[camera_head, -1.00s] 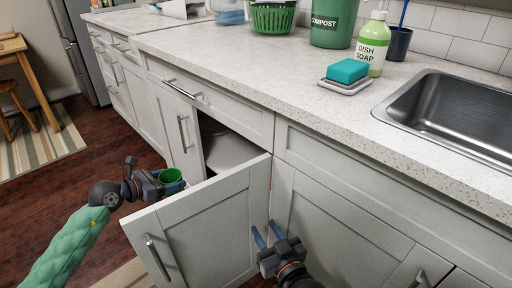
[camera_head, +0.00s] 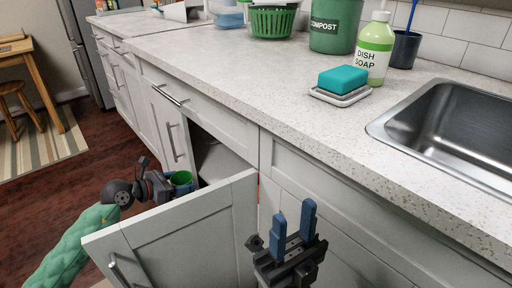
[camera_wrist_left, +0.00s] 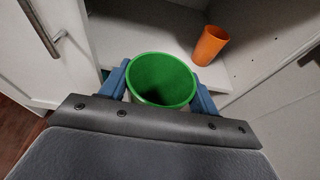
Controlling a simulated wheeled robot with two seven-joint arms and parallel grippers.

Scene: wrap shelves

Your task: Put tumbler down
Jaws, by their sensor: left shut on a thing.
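The green tumbler (camera_head: 181,178) is in my left gripper (camera_head: 178,186) at the mouth of the open cabinet. In the left wrist view the green tumbler (camera_wrist_left: 162,79) shows its open rim and dark inside, with blue fingers of my left gripper (camera_wrist_left: 160,92) on both sides. An orange tumbler (camera_wrist_left: 210,45) stands on the pale cabinet floor (camera_wrist_left: 140,38), beyond the green one and to its right. My right gripper (camera_head: 293,222) is open and empty, in front of the cabinets to the right of the open door. The underside of the green tumbler is hidden.
The open cabinet door (camera_head: 185,240) stands out between my two grippers. The counter (camera_head: 230,62) above holds a teal sponge (camera_head: 343,79) on a dish, dish soap (camera_head: 374,50), a compost bin (camera_head: 333,25), a green basket (camera_head: 272,20) and a sink (camera_head: 455,125).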

